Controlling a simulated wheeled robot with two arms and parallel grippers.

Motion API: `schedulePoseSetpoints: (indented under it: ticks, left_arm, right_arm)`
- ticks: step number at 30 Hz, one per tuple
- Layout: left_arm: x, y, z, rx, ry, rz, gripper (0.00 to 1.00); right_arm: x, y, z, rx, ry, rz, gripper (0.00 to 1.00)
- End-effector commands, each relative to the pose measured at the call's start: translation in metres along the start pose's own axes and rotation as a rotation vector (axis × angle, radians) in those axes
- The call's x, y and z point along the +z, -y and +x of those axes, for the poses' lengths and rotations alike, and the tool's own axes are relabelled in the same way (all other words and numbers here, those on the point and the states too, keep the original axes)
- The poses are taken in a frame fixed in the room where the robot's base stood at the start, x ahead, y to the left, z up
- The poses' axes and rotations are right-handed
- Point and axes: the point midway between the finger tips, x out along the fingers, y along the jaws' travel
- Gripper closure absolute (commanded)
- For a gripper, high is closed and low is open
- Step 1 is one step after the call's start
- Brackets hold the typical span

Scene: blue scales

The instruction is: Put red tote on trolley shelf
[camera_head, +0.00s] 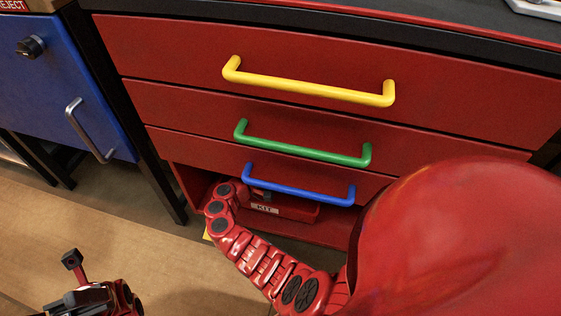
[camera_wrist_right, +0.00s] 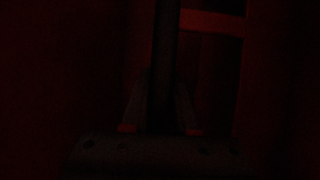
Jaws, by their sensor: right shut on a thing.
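The red tote (camera_head: 291,210), with a white "KIT" label, sits in the open bay under the drawers of a red cabinet, on its bottom shelf (camera_head: 338,231). My right arm reaches into this bay from the right. Its gripper is hidden in the head view by the arm and the cabinet. In the dark right wrist view, my right gripper (camera_wrist_right: 161,129) is shut on an upright dark bar (camera_wrist_right: 166,60), which looks like the tote's handle. My left gripper (camera_head: 80,280) is at the lower left, away from the tote; its jaws are not clear.
The red cabinet has drawers with yellow (camera_head: 308,85), green (camera_head: 302,146) and blue (camera_head: 298,187) handles just above the bay. A blue cabinet door (camera_head: 62,85) with a metal handle stands at left. Bare floor (camera_head: 100,215) lies in front.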

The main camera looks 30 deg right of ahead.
Motion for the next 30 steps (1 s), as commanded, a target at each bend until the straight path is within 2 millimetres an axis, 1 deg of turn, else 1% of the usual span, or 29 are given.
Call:
schedulePoseSetpoints:
  ticks: [1,3,6,9,12,15,23,30]
  left_arm:
    - [-0.008,0.004,0.012,-0.032,-0.081,-0.004,0.15]
    - [-0.018,0.012,0.027,-0.079,-0.174,-0.012,0.15]
    - [-0.035,0.024,0.045,-0.147,-0.307,-0.024,0.15]
    - [-0.049,0.034,0.056,-0.204,-0.409,-0.038,0.15]
    - [-0.058,0.040,0.061,-0.238,-0.471,-0.047,0.15]
    - [-0.062,0.043,0.064,-0.253,-0.497,-0.052,0.15]
    - [-0.062,0.043,0.064,-0.254,-0.497,-0.052,0.15]
    - [-0.068,0.047,0.066,-0.272,-0.533,-0.059,0.15]
  right_arm:
    - [0.000,0.006,0.000,0.002,0.001,0.001,1.00]
    - [0.000,0.011,0.000,0.002,0.001,0.001,1.00]
    - [0.000,0.017,0.000,0.002,0.000,0.001,1.00]
    - [0.000,0.022,0.000,0.002,0.000,0.000,1.00]
    - [0.000,0.025,0.000,0.001,0.000,0.001,1.00]
    - [0.000,0.025,0.000,0.001,0.000,0.001,1.00]
    - [0.000,0.025,0.000,0.002,0.000,0.000,1.00]
    - [0.000,0.027,0.000,0.002,0.000,0.001,1.00]
